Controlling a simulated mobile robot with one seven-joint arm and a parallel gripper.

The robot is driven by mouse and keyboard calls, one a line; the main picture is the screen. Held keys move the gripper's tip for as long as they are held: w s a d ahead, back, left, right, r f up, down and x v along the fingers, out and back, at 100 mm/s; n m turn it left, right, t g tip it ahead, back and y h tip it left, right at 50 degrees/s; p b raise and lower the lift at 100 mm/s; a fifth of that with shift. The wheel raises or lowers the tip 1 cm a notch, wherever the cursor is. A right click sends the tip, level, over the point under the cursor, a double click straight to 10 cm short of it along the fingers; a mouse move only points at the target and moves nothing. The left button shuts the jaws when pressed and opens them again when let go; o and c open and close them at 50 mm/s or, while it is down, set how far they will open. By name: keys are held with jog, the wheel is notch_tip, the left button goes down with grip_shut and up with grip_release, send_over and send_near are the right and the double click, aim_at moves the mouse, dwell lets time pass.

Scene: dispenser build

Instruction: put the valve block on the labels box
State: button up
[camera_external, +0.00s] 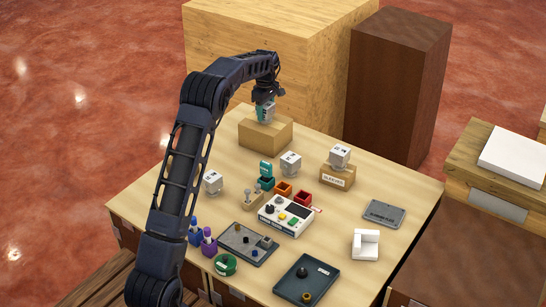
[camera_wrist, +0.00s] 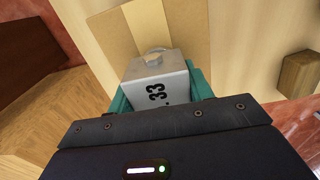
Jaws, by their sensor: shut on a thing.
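The held block looks upright. It is over the plain cardboard box (camera_external: 265,138) at the back of the table; I cannot tell whether it touches the top. In the wrist view the box top (camera_wrist: 92,38) shows with a paler strip. Similar white blocks stand at the left (camera_external: 212,182) and middle (camera_external: 290,163). Another white block (camera_external: 340,155) sits on a small box with a front label (camera_external: 337,179); I cannot read the label surely.
Teal, orange and red bins (camera_external: 284,188) and a white button panel (camera_external: 287,215) fill the middle. Dark trays (camera_external: 318,268), a grey plate (camera_external: 384,213) and a white stand (camera_external: 365,244) lie toward the front and right. Tall wooden blocks (camera_external: 398,85) stand behind the table.

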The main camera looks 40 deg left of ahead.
aim_at(266, 104)
jog(key=o, duration=1.4)
jog(key=shift+f, duration=0.1)
notch_tip(266, 104, up, 12)
jog(key=shift+f, duration=0.25)
jog(key=shift+r, duration=0.45)
